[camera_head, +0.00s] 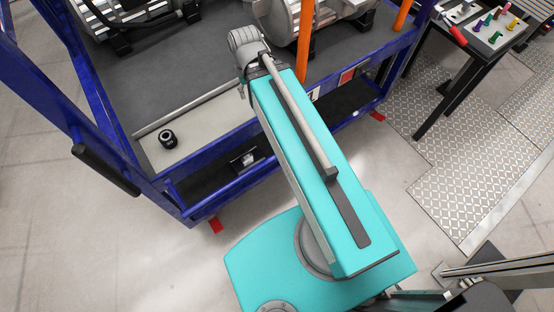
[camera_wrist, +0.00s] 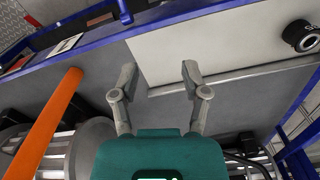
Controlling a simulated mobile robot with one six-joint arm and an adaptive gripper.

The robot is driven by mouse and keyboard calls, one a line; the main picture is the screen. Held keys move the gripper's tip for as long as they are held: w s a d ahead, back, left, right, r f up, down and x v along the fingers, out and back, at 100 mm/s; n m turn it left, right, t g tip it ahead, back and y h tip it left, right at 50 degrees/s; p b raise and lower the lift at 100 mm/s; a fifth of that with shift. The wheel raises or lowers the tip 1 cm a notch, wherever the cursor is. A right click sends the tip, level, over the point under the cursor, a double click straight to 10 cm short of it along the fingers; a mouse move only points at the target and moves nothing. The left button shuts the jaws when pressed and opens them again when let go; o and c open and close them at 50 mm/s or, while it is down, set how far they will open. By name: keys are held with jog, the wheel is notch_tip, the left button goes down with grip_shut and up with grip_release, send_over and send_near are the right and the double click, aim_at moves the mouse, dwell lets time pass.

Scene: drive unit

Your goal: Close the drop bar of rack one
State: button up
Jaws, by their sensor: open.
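The blue-framed rack (camera_head: 180,195) stands at the upper left in the head view, with a dark grey shelf and a pale front strip. An orange bar (camera_head: 306,42) rises from its front area, and it also shows at the left in the wrist view (camera_wrist: 45,122). A second orange bar (camera_head: 403,14) stands further right. I cannot tell for sure which part is the drop bar. My gripper (camera_wrist: 158,76) is open and empty above the shelf, to the right of the orange bar in the wrist view.
Grey motors (camera_head: 284,18) sit on the shelf. A black ring-shaped part (camera_head: 168,138) lies on the pale strip. A thin grey rod (camera_head: 200,107) runs along the strip. A side table (camera_head: 470,40) with coloured pieces stands right. The floor in front is clear.

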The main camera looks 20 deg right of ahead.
jog(key=d+m, duration=0.1)
jog(key=d+f+m+b, duration=0.1)
jog(key=d+f, duration=0.1)
jog(key=d, duration=0.1)
jog(key=shift+w+m+b, duration=0.3)
jog(key=shift+m+b, duration=0.05)
jog(key=shift+m, duration=0.05)
grip_shut()
jog(key=s+d+f+m+t+y+b, duration=0.1)
jog(key=d+f+m+b, duration=0.25)
jog(key=d+m, duration=0.5)
jog(key=s+d+f+m+t+b, duration=0.1)
jog(key=d+f+m+b, duration=0.4)
jog(key=d, duration=0.7)
jog(key=s+d+f+m+t+b, duration=0.1)
jog(key=s+d+f+m+b, duration=0.1)
jog(key=s+d+m, duration=0.5)
jog(key=s+d+f+m+t+b, duration=0.1)
jog(key=s+d+f+m+b, duration=0.2)
jog(key=d+m, duration=0.8)
jog(key=s+d+b, duration=0.2)
jog(key=s+d, duration=0.1)
jog(key=s, duration=0.1)
jog(key=shift+d+f+t+h, duration=0.15)
jog(key=shift+d+t+h, duration=0.15)
jog(key=shift+d+t, duration=0.1)
jog(key=shift+s, duration=0.15)
